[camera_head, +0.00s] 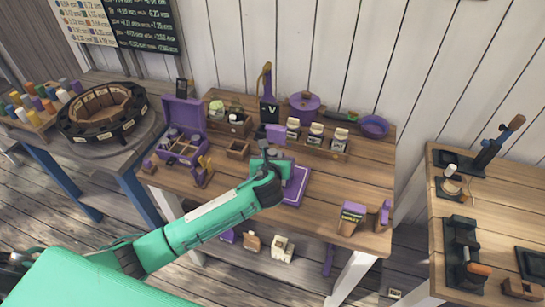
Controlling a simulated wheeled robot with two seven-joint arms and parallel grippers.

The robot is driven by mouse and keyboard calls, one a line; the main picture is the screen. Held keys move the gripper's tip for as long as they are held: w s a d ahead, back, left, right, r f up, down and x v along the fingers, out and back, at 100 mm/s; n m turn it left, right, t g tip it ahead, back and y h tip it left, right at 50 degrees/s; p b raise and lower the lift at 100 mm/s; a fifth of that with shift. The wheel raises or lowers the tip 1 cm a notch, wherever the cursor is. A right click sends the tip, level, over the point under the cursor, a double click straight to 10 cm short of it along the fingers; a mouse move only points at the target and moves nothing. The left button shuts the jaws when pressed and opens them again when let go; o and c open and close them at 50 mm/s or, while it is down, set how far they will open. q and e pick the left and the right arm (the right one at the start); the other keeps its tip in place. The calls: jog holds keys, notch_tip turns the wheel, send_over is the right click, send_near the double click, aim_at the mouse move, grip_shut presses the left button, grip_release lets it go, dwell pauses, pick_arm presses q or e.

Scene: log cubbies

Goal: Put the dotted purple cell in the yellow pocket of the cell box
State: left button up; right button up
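A purple box with its lid raised (183,112) stands at the left of the middle table, and I take it to be the cell box. Its tray has several compartments with small dark and light items; the pocket colours are too small to tell. I cannot pick out a dotted purple cell for sure. My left gripper (275,160) is over the middle of the table, right of the box and apart from it. A small purple piece (276,132) shows just behind it; I cannot tell whether they touch. My wrist hides the fingertips. My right gripper is not in view.
A purple pad (297,187) lies partly behind my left wrist. A small empty wooden tray (237,149) sits between box and gripper. A wooden rack with jars (315,136), a purple pot (304,103) and a purple bowl (374,126) line the back.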

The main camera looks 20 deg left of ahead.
pick_arm(q)
jog(key=c, duration=0.3)
jog(key=shift+r, duration=0.1)
jog(key=shift+c, duration=0.2)
jog(key=shift+r+b, duration=0.5)
jog(key=shift+r, duration=0.1)
jog(key=shift+s+f+t+b, duration=0.25)
jog(key=shift+t+b, duration=0.25)
jog(key=shift+b, duration=0.2)
jog(key=s+r+t+b, duration=0.3)
jog(key=r+b, duration=0.2)
jog(key=r, duration=0.1)
jog(key=s+d+r+g, duration=0.1)
jog(key=s+d+g, duration=0.1)
jog(key=s, duration=0.8)
jog(key=s+d+r+g, duration=0.1)
jog(key=s+d, duration=0.2)
jog(key=s, duration=0.7)
jog(key=shift+s+d+g+p, duration=0.25)
jog(key=shift+g+p, duration=0.15)
